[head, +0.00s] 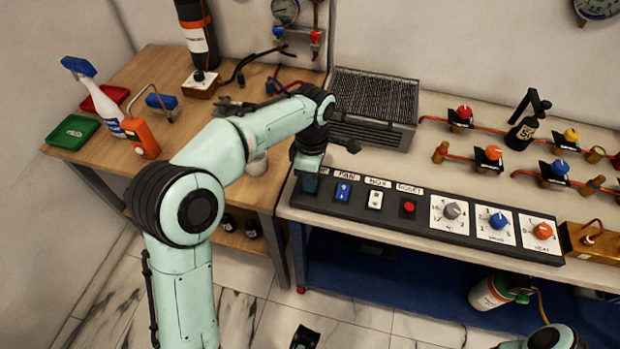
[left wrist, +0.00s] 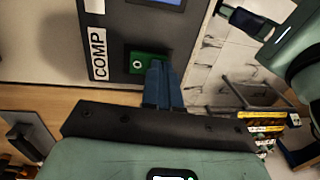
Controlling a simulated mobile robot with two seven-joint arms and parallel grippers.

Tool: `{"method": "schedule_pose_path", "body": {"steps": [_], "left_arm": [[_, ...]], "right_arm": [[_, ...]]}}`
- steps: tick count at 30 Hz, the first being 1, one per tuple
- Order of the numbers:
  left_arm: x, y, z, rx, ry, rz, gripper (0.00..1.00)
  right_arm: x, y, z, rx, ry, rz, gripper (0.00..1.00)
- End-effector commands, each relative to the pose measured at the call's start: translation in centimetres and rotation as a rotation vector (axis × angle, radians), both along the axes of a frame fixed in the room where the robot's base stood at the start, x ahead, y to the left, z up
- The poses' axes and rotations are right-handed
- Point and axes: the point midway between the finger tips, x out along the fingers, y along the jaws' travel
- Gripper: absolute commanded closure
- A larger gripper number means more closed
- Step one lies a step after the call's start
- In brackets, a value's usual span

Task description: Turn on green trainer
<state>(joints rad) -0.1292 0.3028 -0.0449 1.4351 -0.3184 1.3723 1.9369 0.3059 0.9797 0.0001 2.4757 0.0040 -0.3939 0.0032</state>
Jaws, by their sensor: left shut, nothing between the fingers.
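The dark control panel (head: 375,205) runs along the front of the right bench. In the left wrist view, a green switch (left wrist: 149,62) with a small round mark sits on it beside a white label reading COMP (left wrist: 98,53). My left gripper (head: 311,182) is over the panel's left end. In the left wrist view its blue-grey fingers (left wrist: 163,82) are shut and empty, right by the green switch's edge; I cannot tell whether they touch it. In the head view my gripper hides this switch. My right arm shows only in part, and its fingers are not clear.
To the right on the panel are a blue switch (head: 343,192), a white switch (head: 375,199), a red button (head: 408,207) and three dials. A finned metal unit (head: 372,105) stands behind. The left wooden bench holds a spray bottle (head: 97,100) and trays.

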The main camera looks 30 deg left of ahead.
Motion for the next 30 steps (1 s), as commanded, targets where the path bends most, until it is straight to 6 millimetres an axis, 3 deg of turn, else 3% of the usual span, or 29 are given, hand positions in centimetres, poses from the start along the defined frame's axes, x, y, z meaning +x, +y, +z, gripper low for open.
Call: {"method": "schedule_pose_path", "body": {"steps": [5,9,30], "left_arm": [[-0.1,0.0,-0.1,0.002,-0.007,0.000,1.00],[-0.3,-0.1,-1.0,0.016,-0.064,-0.001,1.00],[1.2,0.3,-0.2,0.016,-0.054,0.001,1.00]], "right_arm": [[0.0,0.0,-0.2,-0.001,-0.002,-0.001,0.44],[0.4,-0.1,-1.7,-0.003,-0.019,-0.005,0.44],[0.8,0.0,0.9,-0.002,-0.023,-0.004,0.44]]}}
